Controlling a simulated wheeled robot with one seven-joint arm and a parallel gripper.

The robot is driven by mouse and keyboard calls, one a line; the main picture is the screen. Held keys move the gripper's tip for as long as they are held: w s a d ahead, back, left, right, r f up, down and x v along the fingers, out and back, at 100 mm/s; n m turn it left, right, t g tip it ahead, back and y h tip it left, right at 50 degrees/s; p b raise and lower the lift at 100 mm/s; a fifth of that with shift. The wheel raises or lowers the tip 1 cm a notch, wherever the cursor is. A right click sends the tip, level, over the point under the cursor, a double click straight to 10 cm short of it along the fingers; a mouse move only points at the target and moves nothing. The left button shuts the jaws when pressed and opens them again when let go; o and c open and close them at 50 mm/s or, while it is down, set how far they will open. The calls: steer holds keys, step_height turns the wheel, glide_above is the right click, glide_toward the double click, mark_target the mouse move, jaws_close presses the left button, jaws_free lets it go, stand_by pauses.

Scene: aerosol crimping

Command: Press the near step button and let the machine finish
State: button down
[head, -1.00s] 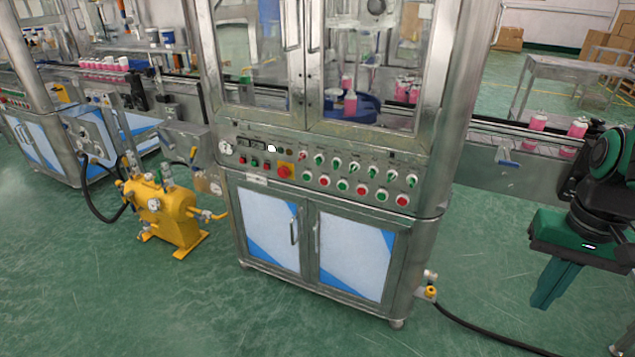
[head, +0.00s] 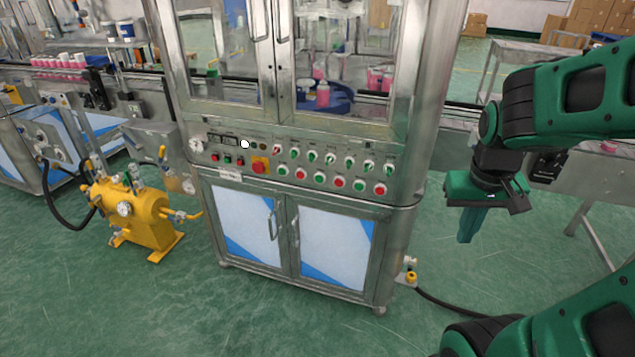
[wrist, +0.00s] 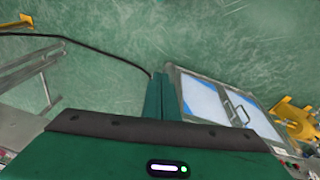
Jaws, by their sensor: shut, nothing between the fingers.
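The crimping machine's control panel (head: 230,150) shows in the head view above the cabinet doors. It carries a lower row of green and red push buttons (head: 321,178), a row of selector knobs (head: 330,157) above them, small buttons at the left and a red emergency button (head: 260,166) on yellow. A white round spot (head: 245,144) shows at the upper left. I cannot read which button is the near step button. My gripper (head: 466,236) is shut and empty, pointing down, right of the machine and apart from the panel. Its closed fingers (wrist: 158,98) also show in the wrist view.
A yellow pump unit (head: 135,218) stands on the floor left of the cabinet (head: 305,250). A black hose (head: 450,305) runs along the floor at the right. A conveyor (head: 560,175) lies behind my arm. The green floor in front is clear.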

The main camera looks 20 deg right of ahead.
steer(key=w+d+f+n+t+h, duration=0.1)
steer(key=w+f+n+t, duration=0.1)
steer(key=w, duration=0.6)
steer(key=w+d+f+n+t+h, duration=0.1)
steer(key=w+d+f+n+h, duration=0.15)
steer(key=w, duration=0.55)
steer(key=n+t+y, duration=0.4)
steer(key=n+t, duration=0.4)
steer(key=t, duration=0.1)
glide_toward(319, 179)
steer(key=s+d+f, duration=0.1)
steer(key=s+d, duration=0.2)
steer(key=d, duration=0.3)
steer(key=a+f+n+t+y, duration=0.3)
steer(key=a+n+y, duration=0.1)
steer(key=a, duration=0.8)
steer(key=shift+w+t, duration=0.25)
steer(key=shift+t, duration=0.15)
steer(key=shift+a+n, duration=0.1)
steer(key=shift+n, duration=0.15)
steer(key=shift+w+f, duration=0.1)
steer(key=w+d, duration=0.5)
steer(key=w, duration=0.2)
